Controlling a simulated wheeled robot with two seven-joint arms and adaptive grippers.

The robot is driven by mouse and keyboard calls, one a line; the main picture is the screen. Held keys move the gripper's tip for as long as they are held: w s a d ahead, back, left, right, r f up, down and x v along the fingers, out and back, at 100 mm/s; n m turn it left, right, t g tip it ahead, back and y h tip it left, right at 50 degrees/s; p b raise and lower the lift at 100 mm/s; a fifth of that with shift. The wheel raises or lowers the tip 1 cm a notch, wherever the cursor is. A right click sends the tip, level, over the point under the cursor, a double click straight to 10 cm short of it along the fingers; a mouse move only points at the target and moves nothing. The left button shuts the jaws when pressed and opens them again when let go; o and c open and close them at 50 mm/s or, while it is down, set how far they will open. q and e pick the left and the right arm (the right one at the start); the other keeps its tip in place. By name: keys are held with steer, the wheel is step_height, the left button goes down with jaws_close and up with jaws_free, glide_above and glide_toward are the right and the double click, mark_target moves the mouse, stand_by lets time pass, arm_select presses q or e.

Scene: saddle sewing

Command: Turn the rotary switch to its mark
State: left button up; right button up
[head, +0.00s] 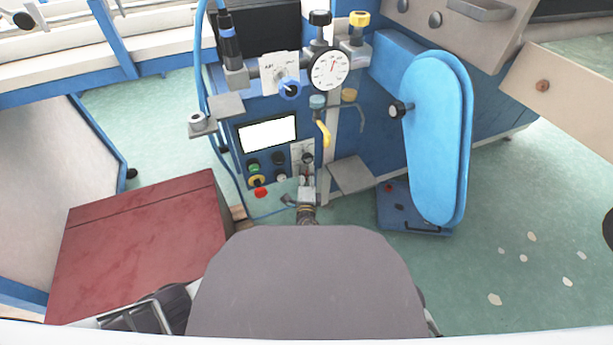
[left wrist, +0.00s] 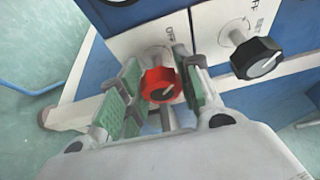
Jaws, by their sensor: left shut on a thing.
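The rotary switch is a red knob (left wrist: 162,85) with a pale pointer line, on a white plate lettered OFF in the left wrist view. The pointer slants toward the upper right; I cannot make out its mark. My left gripper (left wrist: 160,80) is shut on the red knob, a green-padded finger on each side. In the head view my left gripper (head: 306,187) is at the small switch plate (head: 298,152) low on the blue machine panel, and it hides the red knob there. My right gripper is not in view.
A black knob (left wrist: 256,58) sits close to the right of the red one. The panel also has a screen (head: 268,133), coloured buttons (head: 256,180), a gauge (head: 330,68) and a yellow lever (head: 323,133). A dark red box (head: 140,245) stands left; a blue guard (head: 437,140) stands right.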

arm_select(q)
steer(key=shift+n, duration=0.3)
stand_by(0.4)
steer(key=o, duration=1)
steer(key=shift+o, duration=0.2)
steer(key=shift+m+g, duration=0.4)
steer(key=shift+m, duration=0.8)
steer(key=shift+r+m+p, duration=0.1)
steer(key=shift+m+p, duration=0.3)
steer(key=shift+m, duration=0.1)
